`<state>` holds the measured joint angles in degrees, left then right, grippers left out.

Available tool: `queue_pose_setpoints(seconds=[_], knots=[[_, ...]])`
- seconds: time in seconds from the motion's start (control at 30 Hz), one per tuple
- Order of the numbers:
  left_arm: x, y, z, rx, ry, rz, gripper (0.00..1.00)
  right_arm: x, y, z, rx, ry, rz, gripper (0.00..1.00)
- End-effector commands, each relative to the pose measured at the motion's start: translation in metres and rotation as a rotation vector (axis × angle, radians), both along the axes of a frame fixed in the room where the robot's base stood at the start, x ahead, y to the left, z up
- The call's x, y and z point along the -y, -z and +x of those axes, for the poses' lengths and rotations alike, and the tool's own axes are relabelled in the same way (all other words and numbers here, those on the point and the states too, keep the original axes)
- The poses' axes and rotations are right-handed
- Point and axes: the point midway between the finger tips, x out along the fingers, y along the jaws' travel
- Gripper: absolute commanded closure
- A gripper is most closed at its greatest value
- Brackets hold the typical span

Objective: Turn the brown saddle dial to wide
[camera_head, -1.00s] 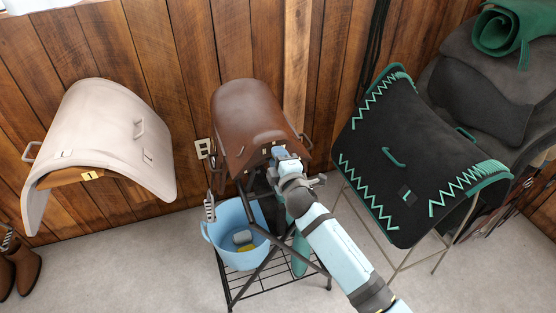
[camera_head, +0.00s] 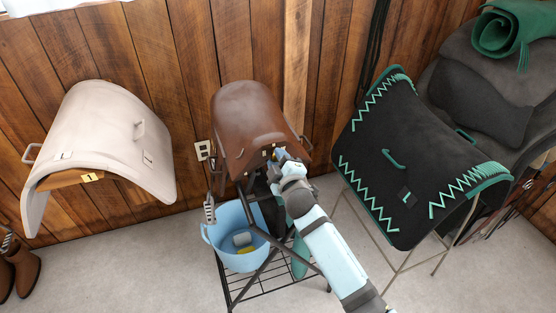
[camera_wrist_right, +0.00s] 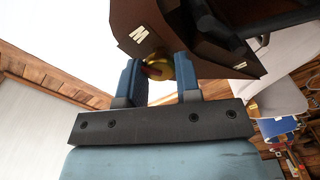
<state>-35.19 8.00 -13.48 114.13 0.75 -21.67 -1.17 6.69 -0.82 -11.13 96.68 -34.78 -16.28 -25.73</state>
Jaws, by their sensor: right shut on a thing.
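The brown saddle (camera_head: 248,112) sits on a dark metal stand in the middle of the head view. My right gripper (camera_head: 278,155) is at its front lower edge. In the right wrist view, the blue fingers of my right gripper (camera_wrist_right: 160,75) are closed around a small brass and red dial (camera_wrist_right: 157,69) under the brown saddle's edge (camera_wrist_right: 185,35). A pale letter plate (camera_wrist_right: 139,34) is on the left of that edge and another (camera_wrist_right: 239,66) on the right. The dial's pointing direction is hard to tell, as the fingers cover much of it. My left gripper is not in view.
A cream saddle (camera_head: 105,125) is at left and a black saddle with green trim (camera_head: 410,150) at right. A blue bucket (camera_head: 222,228) with items inside stands at the brown saddle's stand. Brown boots (camera_head: 20,268) stand at far left. The wooden wall is close behind.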

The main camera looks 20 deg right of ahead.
Motion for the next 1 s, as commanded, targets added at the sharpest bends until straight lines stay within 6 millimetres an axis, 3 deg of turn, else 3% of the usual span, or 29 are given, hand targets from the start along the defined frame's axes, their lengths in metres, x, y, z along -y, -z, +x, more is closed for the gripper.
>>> queue_pose_setpoints(seconds=[0.13,0.17,0.27,0.67,1.0], knots=[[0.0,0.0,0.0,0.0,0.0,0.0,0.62,0.0,0.0,0.0,0.001,0.001,-0.001,0.92],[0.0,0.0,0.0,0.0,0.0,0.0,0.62,0.0,0.0,0.0,0.001,0.001,-0.001,0.67],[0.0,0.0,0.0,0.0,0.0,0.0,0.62,0.0,0.0,0.0,0.001,0.001,-0.001,0.44],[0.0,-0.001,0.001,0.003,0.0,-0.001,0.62,0.0,0.001,-0.008,-0.001,-0.001,-0.002,0.43],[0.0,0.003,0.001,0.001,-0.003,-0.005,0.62,0.003,0.002,-0.078,-0.002,-0.001,0.0,0.43]])
